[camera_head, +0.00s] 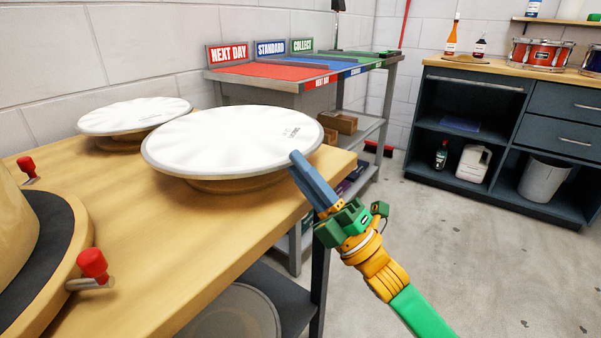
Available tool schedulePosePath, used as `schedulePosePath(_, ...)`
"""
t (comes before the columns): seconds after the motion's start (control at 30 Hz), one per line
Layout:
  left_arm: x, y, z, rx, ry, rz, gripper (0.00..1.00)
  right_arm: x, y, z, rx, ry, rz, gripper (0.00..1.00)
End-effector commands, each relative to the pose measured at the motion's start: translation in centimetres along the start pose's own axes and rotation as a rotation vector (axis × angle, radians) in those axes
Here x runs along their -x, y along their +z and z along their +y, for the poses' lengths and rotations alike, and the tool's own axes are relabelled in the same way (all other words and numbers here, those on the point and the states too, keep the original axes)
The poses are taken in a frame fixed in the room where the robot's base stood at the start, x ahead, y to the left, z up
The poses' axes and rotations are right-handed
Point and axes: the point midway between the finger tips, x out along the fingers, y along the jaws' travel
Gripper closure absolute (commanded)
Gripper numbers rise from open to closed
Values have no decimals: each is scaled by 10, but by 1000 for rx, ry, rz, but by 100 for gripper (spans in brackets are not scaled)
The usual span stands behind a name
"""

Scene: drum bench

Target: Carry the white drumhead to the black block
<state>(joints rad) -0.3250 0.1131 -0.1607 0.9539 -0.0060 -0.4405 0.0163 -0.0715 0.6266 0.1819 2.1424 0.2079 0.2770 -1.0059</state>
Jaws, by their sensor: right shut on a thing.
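A round white drumhead (230,140) lies flat over a round wooden support (225,185) near the right end of the wooden bench. My right gripper (300,163) is shut on the drumhead's right edge; its blue fingers hide a little of the rim there. A second white drumhead (135,115) sits behind it to the left on a similar round support. I cannot make out a black block. My left gripper is not in view.
A round wooden fixture with a dark ring (50,235) and red-knobbed clamps (92,264) stands on the wooden bench (170,250) at left. A rack (270,85) with red, blue and green sections stands behind. A dark cabinet (470,105) is at right. The floor between is clear.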

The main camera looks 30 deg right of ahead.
Motion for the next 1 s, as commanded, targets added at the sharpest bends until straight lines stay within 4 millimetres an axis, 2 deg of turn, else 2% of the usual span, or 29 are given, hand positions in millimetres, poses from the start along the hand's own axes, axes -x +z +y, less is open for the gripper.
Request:
schedulePosePath(0.33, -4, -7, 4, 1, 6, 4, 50, 7, -1, -8, 1, 2, 0, 100)
schedulePosePath(0.37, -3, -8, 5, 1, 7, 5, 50, 7, -1, -8, 0, 1, 0, 85)
schedulePosePath(0.4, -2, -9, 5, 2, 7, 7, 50, 7, -1, -7, 0, 1, 0, 74)
schedulePosePath(0.47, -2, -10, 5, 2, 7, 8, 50, 7, -1, -7, 0, 1, 0, 58)
schedulePosePath(0.8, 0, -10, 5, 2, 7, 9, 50, 4, -1, -5, 0, -1, 0, 57)
schedulePosePath(0.9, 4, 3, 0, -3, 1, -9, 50, -4, 0, 4, -1, -1, 1, 57)
schedulePosePath(1.0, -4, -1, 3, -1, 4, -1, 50, 21, 0, -3, -2, -4, -3, 57)
